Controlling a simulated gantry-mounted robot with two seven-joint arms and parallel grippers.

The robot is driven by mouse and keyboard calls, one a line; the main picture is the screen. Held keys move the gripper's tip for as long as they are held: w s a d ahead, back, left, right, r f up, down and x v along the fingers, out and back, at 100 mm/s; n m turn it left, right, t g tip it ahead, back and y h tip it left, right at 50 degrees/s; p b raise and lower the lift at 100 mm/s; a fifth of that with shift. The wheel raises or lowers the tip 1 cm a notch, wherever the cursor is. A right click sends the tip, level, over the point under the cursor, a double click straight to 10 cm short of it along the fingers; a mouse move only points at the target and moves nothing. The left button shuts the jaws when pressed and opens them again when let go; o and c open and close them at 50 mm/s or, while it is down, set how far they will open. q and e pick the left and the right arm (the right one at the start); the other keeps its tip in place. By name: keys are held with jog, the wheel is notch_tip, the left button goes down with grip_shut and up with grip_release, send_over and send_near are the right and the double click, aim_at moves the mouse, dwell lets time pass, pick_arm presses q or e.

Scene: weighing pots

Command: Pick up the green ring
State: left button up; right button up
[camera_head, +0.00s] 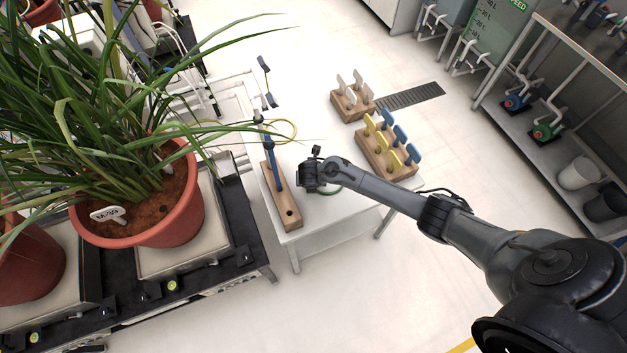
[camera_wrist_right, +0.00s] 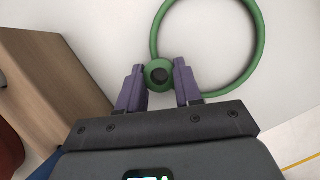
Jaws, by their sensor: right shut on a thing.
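The green ring (camera_wrist_right: 260,45) lies over the white table top, a thin hoop with a dark green round knob at its near left side. My right gripper (camera_wrist_right: 159,76) has its two purple fingers on either side of that knob and is shut on it. In the head view my right gripper (camera_head: 318,187) is low over the white table, right of the long wooden block. Only a small arc of the green ring (camera_head: 333,191) shows there, the rest hidden by the gripper. My left gripper is not in view.
A long wooden block (camera_head: 283,213) with a blue upright stands close left of my right gripper. A yellow ring (camera_head: 291,124) lies farther back. Wooden racks with yellow and blue paddles (camera_head: 375,158) and pale paddles (camera_head: 349,105) stand behind right. A large potted plant (camera_head: 150,225) is at left.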

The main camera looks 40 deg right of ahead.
jog(key=r, duration=0.1)
jog(key=r+p, duration=0.1)
jog(key=r, duration=0.2)
jog(key=shift+s+d+r+p, duration=0.2)
jog(key=shift+s+r+p, duration=0.1)
jog(key=shift+p, duration=0.1)
jog(key=s+d+r+p, duration=0.3)
jog(key=s+d+r, duration=0.2)
jog(key=s, duration=0.4)
jog(key=shift+s+d+r+p, duration=0.15)
jog(key=shift+d+r+p, duration=0.2)
jog(key=shift+r, duration=0.2)
jog(key=shift+r, duration=0.1)
